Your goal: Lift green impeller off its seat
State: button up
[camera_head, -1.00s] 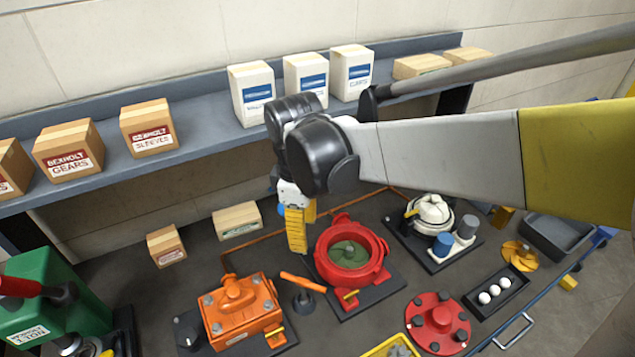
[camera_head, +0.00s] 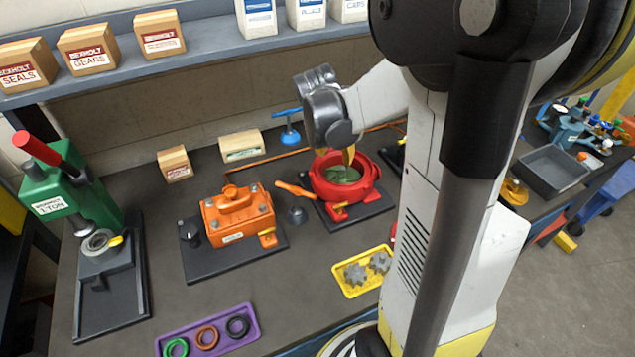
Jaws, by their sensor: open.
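The green impeller (camera_head: 341,174) sits inside the round red housing (camera_head: 368,178), which stands on a dark base plate at the back middle of the bench. My gripper (camera_head: 347,158) points down over the housing's opening, with its yellow finger parts at or just above the impeller. It is open. I cannot tell whether the fingers touch the impeller. My wrist hides part of the gripper, and my arm covers the bench to the right of the housing.
An orange motor housing (camera_head: 238,214) stands to the left, with an orange-handled tool (camera_head: 295,190) between. A yellow tray (camera_head: 364,271) with grey gears lies in front. A purple tray (camera_head: 207,335) holds rings. A green press (camera_head: 72,190) stands far left; boxes line the shelf behind.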

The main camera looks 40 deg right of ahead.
aim_at(343, 169)
jog(key=b+x, duration=0.1)
jog(key=x, duration=0.4)
jog(key=shift+d, duration=0.15)
jog(key=b+x, duration=0.1)
jog(key=x, duration=0.2)
jog(key=b+x, duration=0.1)
jog(key=x, duration=0.1)
jog(key=shift+s+d+f+b, duration=0.2)
jog(key=shift+s+d+b, duration=0.05)
jog(key=shift+s+b, duration=0.1)
jog(key=shift+r, duration=0.1)
grip_shut()
